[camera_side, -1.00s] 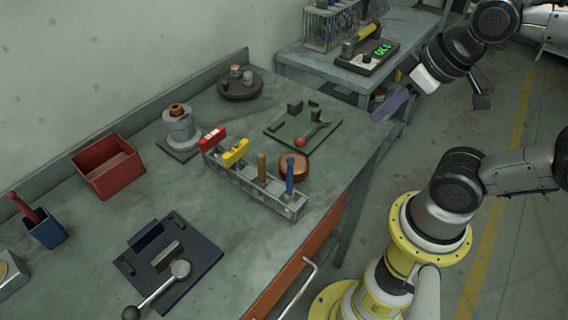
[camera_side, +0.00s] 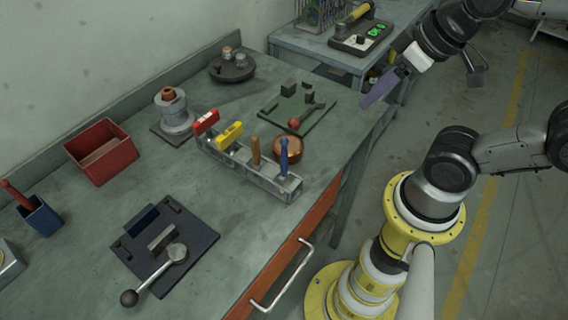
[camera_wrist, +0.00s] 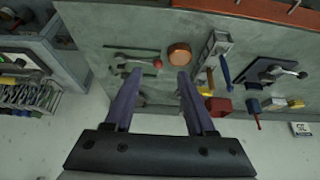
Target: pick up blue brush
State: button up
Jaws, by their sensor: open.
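The blue brush (camera_side: 284,157) stands upright in the right end of a grey slotted rack (camera_side: 255,174) on the workbench. It also shows in the wrist view (camera_wrist: 225,70), right of my fingers. My gripper (camera_side: 380,88) is to the right of the bench and above its edge, well apart from the brush. In the wrist view my gripper (camera_wrist: 154,74) has its two purple fingers spread, with nothing held between them. The brush's lower end is hidden inside the rack.
A tan-handled tool (camera_side: 256,152), a yellow tool (camera_side: 229,135) and a red tool (camera_side: 206,122) share the rack. A copper dish (camera_side: 288,149) sits just behind the brush. A green fixture plate (camera_side: 298,110) and a dark lever fixture (camera_side: 165,245) flank the rack. Bare bench lies in front.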

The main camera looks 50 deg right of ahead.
jog(key=w+a+r+n+g, duration=0.6)
jog(key=w+a+n, duration=0.4)
jog(key=n, duration=0.7)
jog(key=shift+n, duration=0.5)
jog(key=a+f, duration=0.1)
jog(key=f, duration=0.2)
jog(key=a+f, duration=0.2)
jog(key=f, duration=0.1)
jog(key=a+f, duration=0.1)
jog(key=f, duration=0.2)
jog(key=shift+s+a+f, duration=0.1)
jog(key=shift+s+a, duration=0.1)
jog(key=shift+a, duration=0.1)
send_over(284, 175)
jog(key=shift+w+d+f, duration=0.1)
jog(key=shift+d+f, duration=0.1)
jog(key=shift+f, duration=1.2)
jog(key=shift+w+d+f, duration=0.1)
jog(key=shift+d+f, duration=0.05)
jog(key=shift+f, duration=1.2)
